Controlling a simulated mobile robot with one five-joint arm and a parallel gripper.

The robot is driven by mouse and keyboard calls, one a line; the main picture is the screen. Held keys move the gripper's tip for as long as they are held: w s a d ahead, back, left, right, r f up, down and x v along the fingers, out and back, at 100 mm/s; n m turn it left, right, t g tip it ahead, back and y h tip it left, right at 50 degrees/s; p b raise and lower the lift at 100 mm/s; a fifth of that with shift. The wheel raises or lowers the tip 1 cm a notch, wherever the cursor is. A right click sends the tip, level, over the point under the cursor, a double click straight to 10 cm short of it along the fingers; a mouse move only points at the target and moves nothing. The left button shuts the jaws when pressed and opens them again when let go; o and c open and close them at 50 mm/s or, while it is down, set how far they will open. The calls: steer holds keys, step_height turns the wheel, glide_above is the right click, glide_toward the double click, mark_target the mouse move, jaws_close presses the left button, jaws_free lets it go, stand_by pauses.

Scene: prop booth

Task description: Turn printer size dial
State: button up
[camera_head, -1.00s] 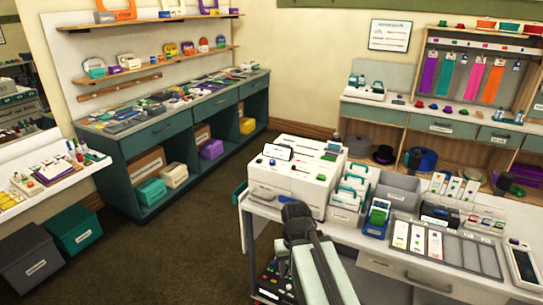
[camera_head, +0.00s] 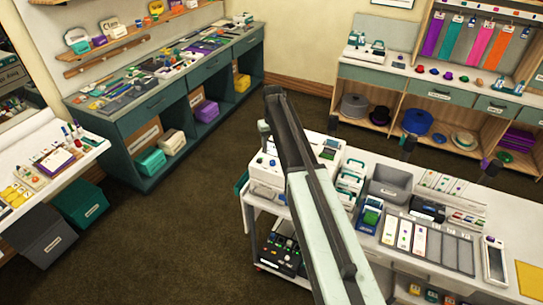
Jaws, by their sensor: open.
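The worktable also holds a grey bin (camera_head: 388,190), a card tray (camera_head: 428,243) and a blue-green device (camera_head: 369,215). A teal cabinet (camera_head: 150,125) stands at the back left. The brown floor between is clear.

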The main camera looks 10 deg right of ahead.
mark_target(273, 162)
step_height(273, 162, down, 8)
steer(key=b, duration=0.7)
steer(key=shift+r, duration=0.3)
steer(key=shift+c, duration=0.3)
jaws_close()
